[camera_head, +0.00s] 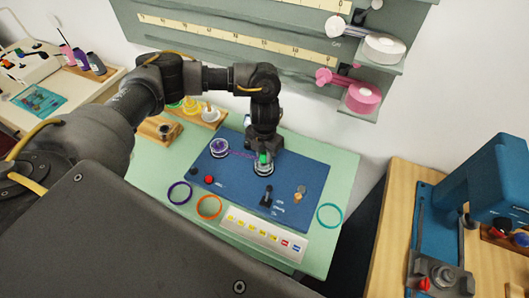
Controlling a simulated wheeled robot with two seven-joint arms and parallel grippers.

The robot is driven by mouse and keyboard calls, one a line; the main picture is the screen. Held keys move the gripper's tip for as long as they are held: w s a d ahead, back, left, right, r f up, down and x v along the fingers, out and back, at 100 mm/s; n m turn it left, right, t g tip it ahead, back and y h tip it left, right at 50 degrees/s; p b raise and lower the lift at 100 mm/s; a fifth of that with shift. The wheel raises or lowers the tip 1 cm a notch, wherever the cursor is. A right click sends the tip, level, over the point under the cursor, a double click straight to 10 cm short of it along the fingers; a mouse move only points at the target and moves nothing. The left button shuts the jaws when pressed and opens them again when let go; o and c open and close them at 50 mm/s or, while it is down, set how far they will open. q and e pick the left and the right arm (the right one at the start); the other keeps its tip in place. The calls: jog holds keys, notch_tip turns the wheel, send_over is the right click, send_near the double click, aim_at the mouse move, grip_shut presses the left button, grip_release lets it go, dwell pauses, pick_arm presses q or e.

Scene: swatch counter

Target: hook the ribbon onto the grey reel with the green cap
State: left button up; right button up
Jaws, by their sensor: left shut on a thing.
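The grey reel (264,168) with the green cap (265,158) stands upright on a blue mat (225,185). The ribbon (240,155) is a thin purple strip. It runs from a purple-topped reel (220,148) on the left across the mat towards the grey reel. My left gripper (264,150) points down right at the grey reel and is shut on the ribbon's end. The fingers hide that end, so I cannot tell whether it touches the reel. My right gripper is not in view.
On the mat are a red knob (209,180), a black lever (266,197) and a tan peg (299,193). Purple (179,193), orange (208,207) and teal (329,215) rings and a white label strip (262,236) lie around it. A wall rack (270,35) stands behind.

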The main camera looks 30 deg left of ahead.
pick_arm(q)
jog(key=shift+f+b, duration=0.55)
jog(key=shift+f, duration=0.2)
jog(key=shift+f, duration=0.15)
jog(key=o, duration=1.1)
jog(key=shift+r, duration=0.2)
notch_tip(320, 180, up, 7)
jog(key=p, duration=0.6)
jog(key=shift+f, duration=0.1)
